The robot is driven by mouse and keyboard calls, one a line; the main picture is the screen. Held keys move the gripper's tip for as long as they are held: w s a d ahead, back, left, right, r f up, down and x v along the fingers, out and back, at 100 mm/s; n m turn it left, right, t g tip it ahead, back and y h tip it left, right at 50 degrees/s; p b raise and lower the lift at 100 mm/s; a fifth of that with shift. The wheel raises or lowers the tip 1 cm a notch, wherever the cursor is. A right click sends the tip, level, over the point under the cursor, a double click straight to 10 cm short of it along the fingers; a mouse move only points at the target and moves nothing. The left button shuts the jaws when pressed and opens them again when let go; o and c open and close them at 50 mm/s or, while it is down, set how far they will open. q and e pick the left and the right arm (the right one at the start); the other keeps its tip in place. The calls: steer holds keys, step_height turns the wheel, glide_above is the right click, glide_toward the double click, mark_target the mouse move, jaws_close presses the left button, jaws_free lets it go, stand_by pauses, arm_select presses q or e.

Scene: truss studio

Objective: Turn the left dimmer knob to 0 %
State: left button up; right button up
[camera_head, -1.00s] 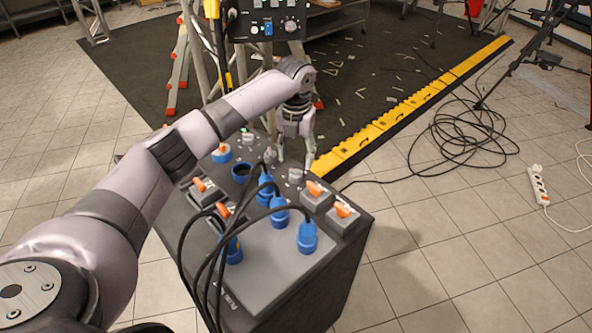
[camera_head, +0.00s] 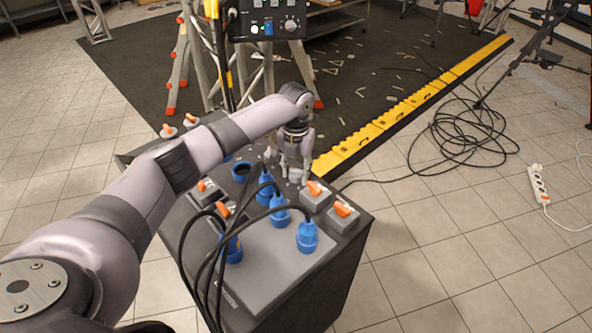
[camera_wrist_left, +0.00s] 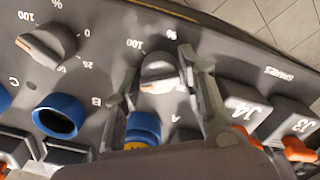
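I cannot tell which one is called left. In the head view my left gripper (camera_head: 294,178) reaches down to the far side of the console (camera_head: 285,262). My right gripper is not in view.
Blue plugs (camera_head: 278,210) with black cables stand nearby on the console. Orange switches (camera_head: 343,208) are to the right of the gripper. An empty blue socket (camera_wrist_left: 60,117) lies below the second knob. Yellow cable ramps (camera_head: 390,118) cross the floor beyond.

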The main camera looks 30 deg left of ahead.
arm_select(q)
steer(key=c, duration=0.7)
steer(key=shift+r, duration=0.1)
